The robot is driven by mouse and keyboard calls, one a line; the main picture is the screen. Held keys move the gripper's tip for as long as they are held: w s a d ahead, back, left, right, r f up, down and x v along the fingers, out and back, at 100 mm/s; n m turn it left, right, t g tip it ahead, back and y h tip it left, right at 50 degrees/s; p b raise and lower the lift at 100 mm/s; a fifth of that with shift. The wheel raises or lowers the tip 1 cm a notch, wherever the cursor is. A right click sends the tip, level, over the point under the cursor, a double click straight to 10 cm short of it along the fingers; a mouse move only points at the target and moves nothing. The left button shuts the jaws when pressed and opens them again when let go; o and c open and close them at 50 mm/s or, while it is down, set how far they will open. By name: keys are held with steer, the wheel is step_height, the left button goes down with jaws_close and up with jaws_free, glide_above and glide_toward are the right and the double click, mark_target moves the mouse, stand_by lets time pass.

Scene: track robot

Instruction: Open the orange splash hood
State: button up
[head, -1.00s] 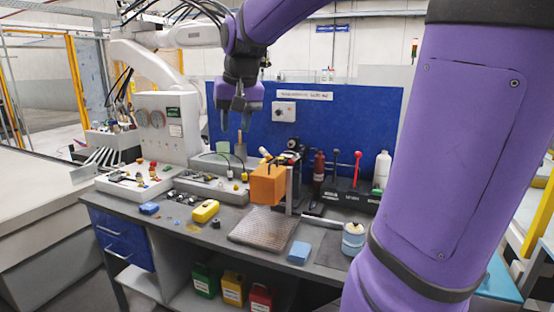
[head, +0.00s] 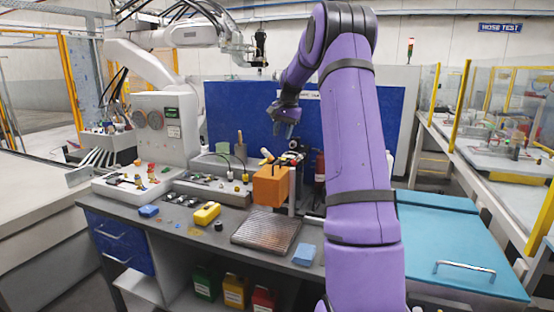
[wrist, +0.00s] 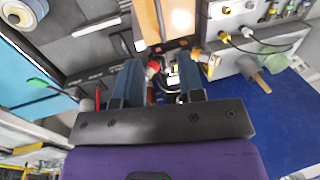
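The orange splash hood (head: 271,188) is a box-like orange cover on the grey workbench, beside an upright metal post and behind a ribbed mat. It looks lowered. In the wrist view part of an orange surface (wrist: 147,22) shows at the top, beyond my fingers; the rest is cut off. My gripper (head: 285,130) is in the air above and behind the hood in the head view, in front of the blue back panel, touching nothing. In the wrist view my gripper (wrist: 160,80) has its two fingers spread with nothing held between them.
The ribbed mat (head: 266,230), a yellow block (head: 207,213) and a blue block (head: 304,254) lie on the bench. A red bottle (head: 320,167) stands behind, partly covered by my arm. A teal lid with a handle (head: 465,266) is at right. A white robot arm (head: 145,70) stands at left.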

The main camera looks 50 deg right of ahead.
mark_target(276, 162)
steer(key=f, duration=0.3)
steer(key=w+f, duration=0.1)
steer(key=f, duration=0.3)
steer(key=w+f, duration=0.1)
steer(key=f, duration=0.2)
steer(key=shift+a+f, duration=0.15)
steer(key=shift+a, duration=0.25)
jaws_close()
